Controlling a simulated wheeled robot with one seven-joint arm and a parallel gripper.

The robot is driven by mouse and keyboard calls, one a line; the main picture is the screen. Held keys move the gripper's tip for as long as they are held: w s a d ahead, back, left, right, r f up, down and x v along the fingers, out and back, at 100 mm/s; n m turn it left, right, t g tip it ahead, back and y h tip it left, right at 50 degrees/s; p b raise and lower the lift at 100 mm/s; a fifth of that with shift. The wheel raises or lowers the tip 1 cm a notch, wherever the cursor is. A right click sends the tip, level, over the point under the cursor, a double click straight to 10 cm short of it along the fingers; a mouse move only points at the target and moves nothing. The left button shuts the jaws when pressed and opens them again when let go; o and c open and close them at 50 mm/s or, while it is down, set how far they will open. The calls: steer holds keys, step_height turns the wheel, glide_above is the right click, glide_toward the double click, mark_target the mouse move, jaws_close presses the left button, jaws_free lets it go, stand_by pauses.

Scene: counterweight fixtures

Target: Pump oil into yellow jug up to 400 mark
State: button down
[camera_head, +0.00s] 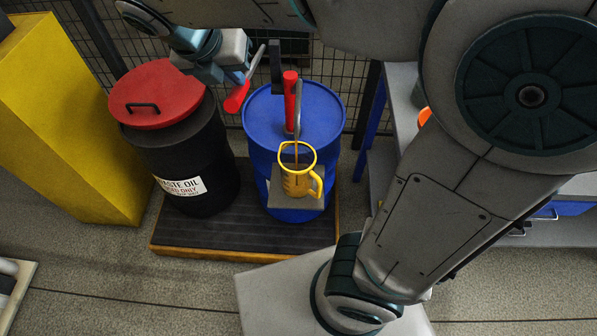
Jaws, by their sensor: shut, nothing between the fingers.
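A yellow jug (300,184) stands upright on a small grey shelf (283,201) at the front of a blue drum (262,118). A hand pump (291,100) with a red body rises from the drum top, and its grey spout (298,97) points down over the jug. A thin brownish line between spout and jug looks like oil. The level and the marks cannot be read. The pump lever's red grip (236,98) slants out to the left. My gripper (238,78) is shut and empty close beside this grip; whether they touch is unclear.
A black waste oil drum (174,158) with a red lid (157,93) stands left of the blue drum. Both stand on a dark pallet with yellow edges (222,253). A yellow cabinet (62,115) is at left, a mesh fence behind, and a workbench (560,188) at right, partly hidden by my arm.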

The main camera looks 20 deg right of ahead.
step_height(320, 180, down, 12)
steer(key=b, duration=0.7)
step_height(320, 180, up, 12)
steer(key=p, duration=1.3)
steer(key=shift+r, duration=0.2)
steer(key=shift+f, duration=0.15)
step_height(320, 180, down, 13)
steer(key=b, duration=0.8)
step_height(320, 180, up, 13)
steer(key=p, duration=1.3)
